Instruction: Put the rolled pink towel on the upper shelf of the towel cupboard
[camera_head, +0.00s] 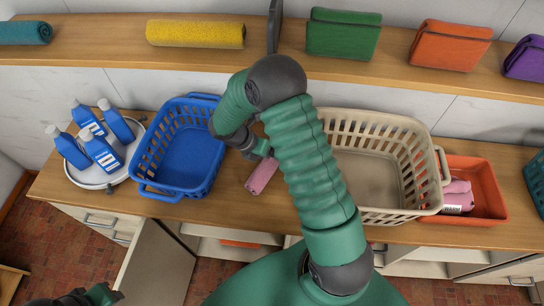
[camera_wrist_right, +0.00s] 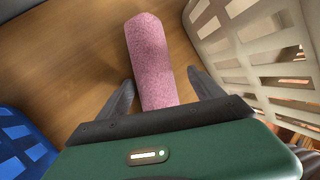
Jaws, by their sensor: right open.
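The rolled pink towel (camera_head: 262,176) lies on the wooden counter between the blue and beige baskets. In the right wrist view the towel (camera_wrist_right: 148,55) runs lengthwise between the two spread fingers of my right gripper (camera_wrist_right: 160,80), with gaps at the fingertips. My right gripper (camera_head: 262,150) is open and above the towel, partly hidden by its own arm in the head view. Below the counter is an open cupboard with a swung-out door (camera_head: 157,265); its interior is mostly hidden. My left gripper (camera_head: 75,298) shows only partly at the bottom left.
The blue basket (camera_head: 183,150) and beige basket (camera_head: 375,165) flank the towel closely. Blue bottles (camera_head: 97,145) stand on a round tray at left. An orange bin (camera_head: 480,190) sits at right. A wall shelf (camera_head: 110,53) above carries several rolled or folded towels.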

